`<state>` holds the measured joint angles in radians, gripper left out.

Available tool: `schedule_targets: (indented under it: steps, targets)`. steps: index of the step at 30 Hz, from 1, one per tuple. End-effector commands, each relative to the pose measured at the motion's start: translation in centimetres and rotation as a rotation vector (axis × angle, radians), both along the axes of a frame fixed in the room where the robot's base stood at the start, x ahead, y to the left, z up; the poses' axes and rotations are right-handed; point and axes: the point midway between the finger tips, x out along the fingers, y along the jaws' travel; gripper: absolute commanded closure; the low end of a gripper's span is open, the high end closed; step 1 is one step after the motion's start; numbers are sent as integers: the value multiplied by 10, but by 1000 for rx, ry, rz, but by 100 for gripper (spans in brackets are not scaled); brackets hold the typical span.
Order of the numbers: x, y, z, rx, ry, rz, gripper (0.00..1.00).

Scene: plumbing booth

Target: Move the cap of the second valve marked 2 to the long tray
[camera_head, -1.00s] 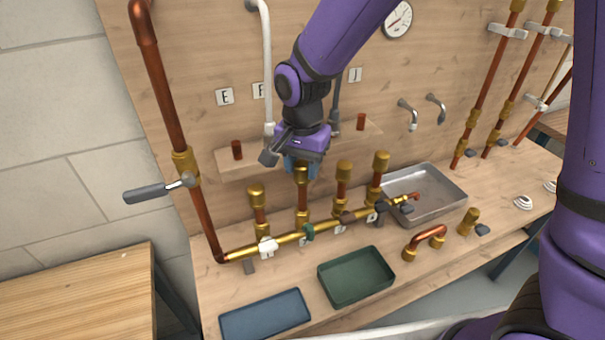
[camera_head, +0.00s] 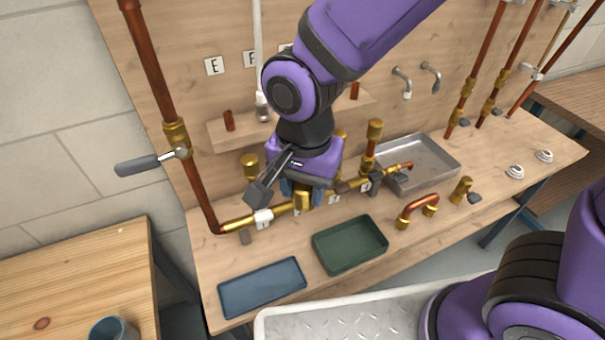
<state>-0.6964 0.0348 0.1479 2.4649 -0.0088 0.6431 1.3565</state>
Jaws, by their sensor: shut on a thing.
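My gripper (camera_head: 301,199) hangs in front of the brass manifold pipe (camera_head: 235,224), fingers pointing down. It is shut on a brass cap (camera_head: 302,201), which shows between the blue fingertips. The second riser from the left is hidden behind my gripper, as is its number marking. The first riser on the left still carries a brass cap (camera_head: 250,162). The long tray looks to be the shallow blue tray (camera_head: 262,302) at the bench's front left. It is empty, below and left of my gripper.
A deeper green tray (camera_head: 350,262) stands right of the blue one, empty. A metal basin (camera_head: 440,158) is behind. A copper elbow (camera_head: 418,204) and a brass fitting (camera_head: 461,189) lie to the right. A grey-handled lever (camera_head: 140,164) sticks out at left.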

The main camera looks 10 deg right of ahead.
Motion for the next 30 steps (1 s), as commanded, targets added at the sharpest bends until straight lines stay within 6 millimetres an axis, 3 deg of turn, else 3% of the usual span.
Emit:
schedule_targets:
  steps: [21,30]
  targets:
    - [0,0,37,3,-1,0,85]
    - [-1,0,42,1,0,0,85]
